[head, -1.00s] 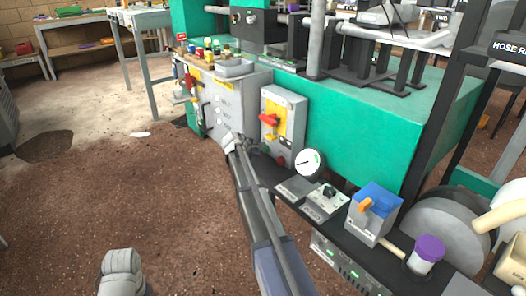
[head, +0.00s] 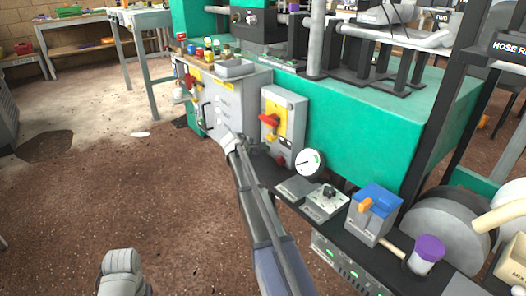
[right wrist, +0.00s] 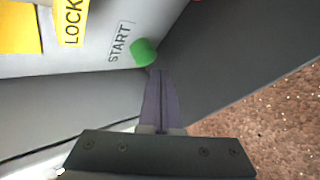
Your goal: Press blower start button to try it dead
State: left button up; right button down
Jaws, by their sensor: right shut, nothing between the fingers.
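The green start button (right wrist: 144,52) is on a grey box face beside the word START in the right wrist view. My right gripper (right wrist: 155,74) is shut and empty. Its fingertips are right at the button's lower edge; I cannot tell whether they touch it. In the head view the grey control box (head: 297,103) has a yellow plate and a red handle (head: 269,120). My right gripper (head: 257,147) is low at its left side, and the green button is hidden there.
A red button (head: 281,160) is low on the box front. A dial gauge (head: 309,162), a small switch panel (head: 327,200) and a blue-topped box (head: 374,213) stand on the ledge to the right. The brown floor at left is open.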

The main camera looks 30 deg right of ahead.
jog(key=shift+d, duration=0.4)
jog(key=shift+w+d, duration=0.1)
jog(key=shift+d, duration=0.4)
dwell(0.7)
dwell(0.3)
jog(key=shift+a, duration=0.9)
jog(key=shift+s+a, duration=0.15)
jog(key=shift+a, duration=1.1)
jog(key=shift+s+a, duration=0.15)
jog(key=shift+a, duration=1.1)
